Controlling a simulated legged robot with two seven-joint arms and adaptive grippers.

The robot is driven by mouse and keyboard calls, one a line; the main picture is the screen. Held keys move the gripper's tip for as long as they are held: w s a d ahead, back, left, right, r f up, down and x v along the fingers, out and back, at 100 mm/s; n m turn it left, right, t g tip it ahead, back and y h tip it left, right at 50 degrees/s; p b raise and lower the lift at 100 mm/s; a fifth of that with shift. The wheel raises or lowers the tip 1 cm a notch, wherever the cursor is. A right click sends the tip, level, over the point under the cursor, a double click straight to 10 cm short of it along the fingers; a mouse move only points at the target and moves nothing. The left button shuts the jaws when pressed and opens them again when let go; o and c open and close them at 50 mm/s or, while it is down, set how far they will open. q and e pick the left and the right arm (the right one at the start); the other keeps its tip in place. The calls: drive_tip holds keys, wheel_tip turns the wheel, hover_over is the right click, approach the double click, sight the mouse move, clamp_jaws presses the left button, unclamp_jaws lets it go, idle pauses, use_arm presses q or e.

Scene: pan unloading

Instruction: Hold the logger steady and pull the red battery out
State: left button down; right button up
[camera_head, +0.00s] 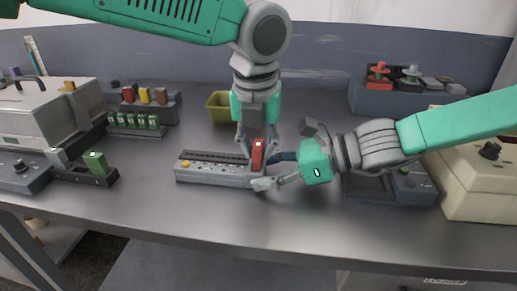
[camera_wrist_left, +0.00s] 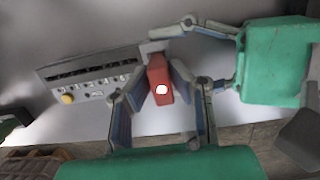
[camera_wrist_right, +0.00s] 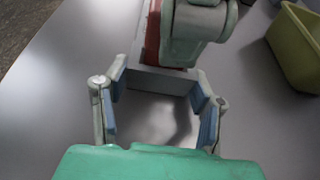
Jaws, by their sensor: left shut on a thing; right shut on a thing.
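The logger (camera_head: 222,170) is a long, low grey block with a yellow button on its left end, lying on the table. The red battery (camera_head: 258,150) stands upright at the logger's right end; I cannot tell whether its foot is still seated. My left gripper (camera_head: 257,147) points down and is shut on the battery, which also shows between its fingers in the left wrist view (camera_wrist_left: 160,80). My right gripper (camera_head: 270,171) comes from the right and is shut on the logger's right end, whose pale end shows between its fingers in the right wrist view (camera_wrist_right: 155,78).
A rack of green cells (camera_head: 134,121) and a grey device with a green block (camera_head: 95,162) stand left. An olive bin (camera_head: 218,107) is behind the logger. A grey tray unit (camera_head: 390,186) lies right, under my right arm. The table in front of the logger is clear.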

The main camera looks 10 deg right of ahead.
use_arm(q)
drive_tip(key=shift+d+r, duration=0.1)
drive_tip(key=shift+r, duration=2.05)
use_arm(e)
drive_tip(key=o, duration=1.5)
drive_tip(key=shift+o, duration=0.2)
